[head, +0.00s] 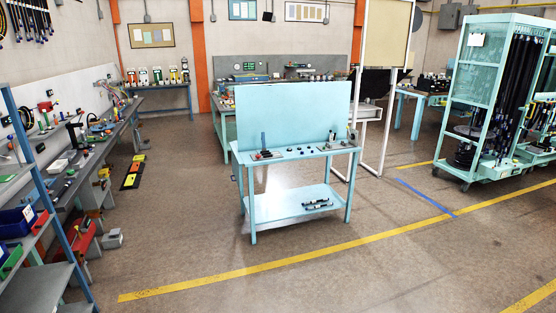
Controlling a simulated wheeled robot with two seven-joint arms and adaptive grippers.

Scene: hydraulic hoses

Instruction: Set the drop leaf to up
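A light blue bench (290,152) stands on the floor in the middle of the head view. A broad light blue panel (293,115) stands upright along its back edge. I cannot tell whether this panel is the drop leaf. No separate leaf can be made out; a small dark part (234,179) shows at the bench's left end. Small fittings, a blue upright piece (263,141) and several dark parts lie on the top. A lower shelf (285,206) carries dark hose-like pieces. Neither of my grippers is in view.
A workbench (88,160) and blue shelving (35,250) line the left side. A light green hose rack (481,70) stands at the right. A white-framed board (385,35) stands behind the bench. Yellow floor tape (300,259) crosses clear floor in front.

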